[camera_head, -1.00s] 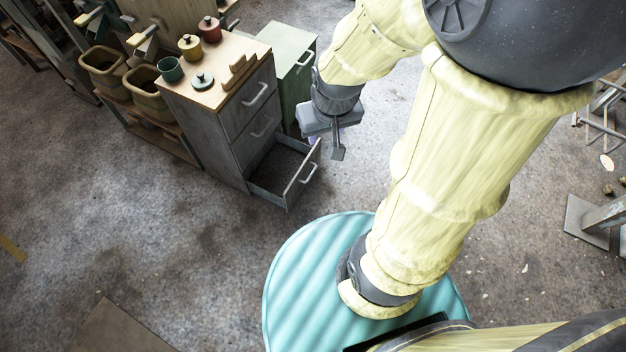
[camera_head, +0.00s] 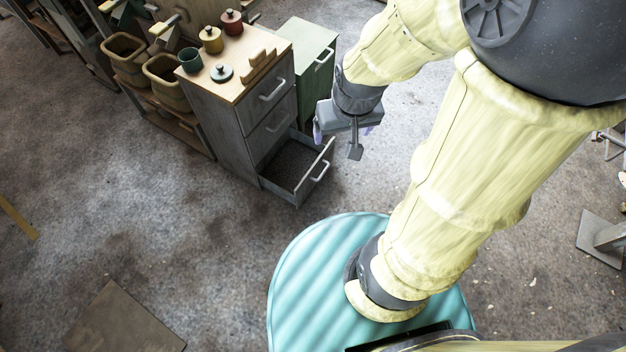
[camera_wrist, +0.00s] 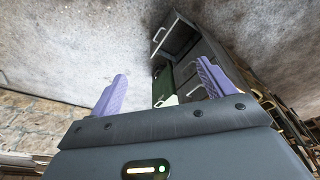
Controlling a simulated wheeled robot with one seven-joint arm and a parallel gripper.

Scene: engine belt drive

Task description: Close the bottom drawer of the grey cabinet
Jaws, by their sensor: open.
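The grey cabinet (camera_head: 222,128) has a wooden top and stands left of my gripper in the head view. Its bottom drawer (camera_head: 315,173) is pulled out, with an empty-looking dark inside and a pale bar handle on its front. The upper drawers are shut. In the wrist view the open drawer (camera_wrist: 179,36) shows at the top, beyond the fingertips. My gripper (camera_wrist: 160,87) is open, its two purple fingers apart with nothing between them. In the head view my gripper (camera_head: 345,133) hangs near the drawer's front, to its upper right, apart from it as far as I can tell.
A green cabinet (camera_head: 312,55) stands behind the grey one. Canisters, including a red one (camera_head: 232,22), sit on the wooden top. Bins (camera_head: 165,80) stand on a low rack at left.

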